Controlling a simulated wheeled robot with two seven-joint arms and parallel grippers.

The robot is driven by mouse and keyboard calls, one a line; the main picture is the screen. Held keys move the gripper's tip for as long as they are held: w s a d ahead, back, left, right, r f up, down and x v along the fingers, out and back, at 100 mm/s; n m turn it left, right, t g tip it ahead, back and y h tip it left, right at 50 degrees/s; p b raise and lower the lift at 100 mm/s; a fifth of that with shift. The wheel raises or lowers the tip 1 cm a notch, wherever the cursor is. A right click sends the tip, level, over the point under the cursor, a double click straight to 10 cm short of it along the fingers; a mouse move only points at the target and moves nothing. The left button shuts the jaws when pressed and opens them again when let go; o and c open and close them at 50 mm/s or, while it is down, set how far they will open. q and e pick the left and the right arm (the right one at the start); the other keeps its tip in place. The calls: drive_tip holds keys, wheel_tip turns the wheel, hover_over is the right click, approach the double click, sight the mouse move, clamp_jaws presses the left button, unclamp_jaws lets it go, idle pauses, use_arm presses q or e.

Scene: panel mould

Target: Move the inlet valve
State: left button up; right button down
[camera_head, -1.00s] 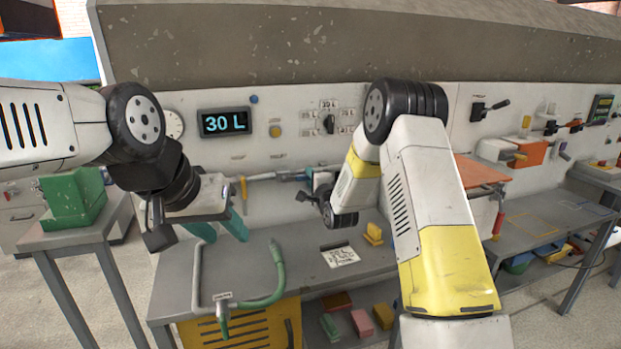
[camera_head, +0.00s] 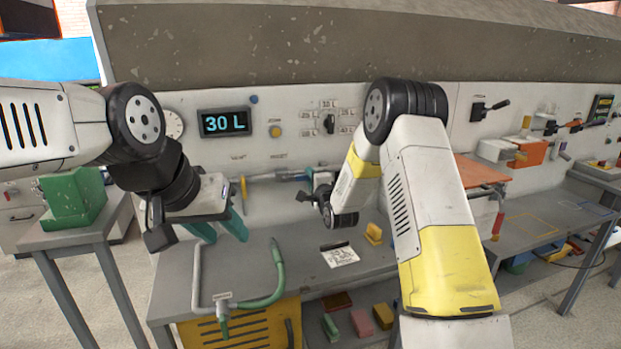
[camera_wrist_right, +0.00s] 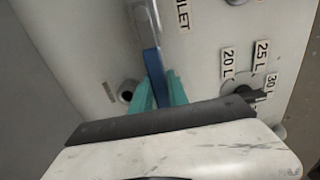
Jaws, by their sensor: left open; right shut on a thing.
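The inlet valve shows in the right wrist view as a grey metal lever (camera_wrist_right: 146,24) with a blue grip (camera_wrist_right: 152,62), beside a label ending in "LET". My right gripper (camera_wrist_right: 160,92) has its teal fingers shut on the blue grip, one on each side. My left gripper (camera_head: 221,228) is open and empty, teal fingers pointing down above the left part of the bench.
A display (camera_head: 224,122) reads "30 L", with a selector knob (camera_head: 329,123) to its right. A green hose (camera_head: 277,285) with a grey pipe lies on the bench (camera_head: 250,255). A white card (camera_head: 340,255) and a yellow block (camera_head: 374,234) lie further right.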

drive_tip(key=shift+f, duration=0.15)
drive_tip(key=s+a+f+m, duration=0.2)
drive_tip(key=a+f+m, duration=0.6)
drive_tip(key=m, duration=1)
drive_tip(key=shift+s+f, duration=0.15)
drive_tip(key=shift+s, duration=0.2)
drive_tip(key=shift+a, duration=0.15)
idle(0.5)
drive_tip(key=c, duration=1.3)
unclamp_jaws()
drive_tip(key=v, duration=0.8)
